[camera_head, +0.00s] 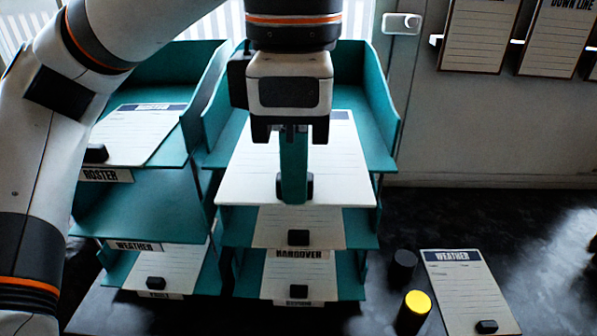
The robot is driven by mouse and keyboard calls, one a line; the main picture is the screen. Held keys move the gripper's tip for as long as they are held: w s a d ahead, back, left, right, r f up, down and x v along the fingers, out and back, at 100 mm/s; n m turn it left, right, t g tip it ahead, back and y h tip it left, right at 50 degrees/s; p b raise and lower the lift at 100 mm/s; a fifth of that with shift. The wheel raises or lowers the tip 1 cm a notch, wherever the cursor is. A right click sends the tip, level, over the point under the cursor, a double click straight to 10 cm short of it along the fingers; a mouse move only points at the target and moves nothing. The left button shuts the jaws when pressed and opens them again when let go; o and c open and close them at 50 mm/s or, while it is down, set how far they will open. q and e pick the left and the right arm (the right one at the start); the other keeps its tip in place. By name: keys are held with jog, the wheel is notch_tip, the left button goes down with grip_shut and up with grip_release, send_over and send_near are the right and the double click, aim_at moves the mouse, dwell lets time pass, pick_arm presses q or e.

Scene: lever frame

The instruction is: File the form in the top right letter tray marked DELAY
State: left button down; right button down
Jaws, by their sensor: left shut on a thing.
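The form (250,180) is a white lined sheet with a dark header, mostly hidden behind my gripper, and a black block near its front edge. It lies over the top right letter tray (378,125), its front edge covering where that tray's label would be. I cannot tell whether it rests on the tray floor or hangs just above. The DELAY marking is hidden. My right gripper is not in view.
The left stack has a ROSTER tray (105,175) holding a form and a WEATHER tray (130,215). A HANDOVER tray (365,230) is below. On the dark desk are a loose WEATHER form (455,290), a black cylinder (402,268) and a yellow-topped one (417,303).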

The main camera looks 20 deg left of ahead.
pick_arm(q)
jog(key=w, duration=0.2)
jog(key=w+a+f+p, duration=0.1)
jog(key=w, duration=0.2)
jog(key=w+a, duration=0.1)
jog(key=w, duration=0.2)
jog(key=shift+w+a+f, duration=0.15)
jog(key=shift+w+a, duration=0.05)
jog(key=shift+w+a+f, duration=0.25)
jog(key=shift+w+f, duration=0.25)
jog(key=shift+w, duration=0.3)
jog(key=shift+f, duration=0.55)
jog(key=c, duration=1.3)
grip_release()
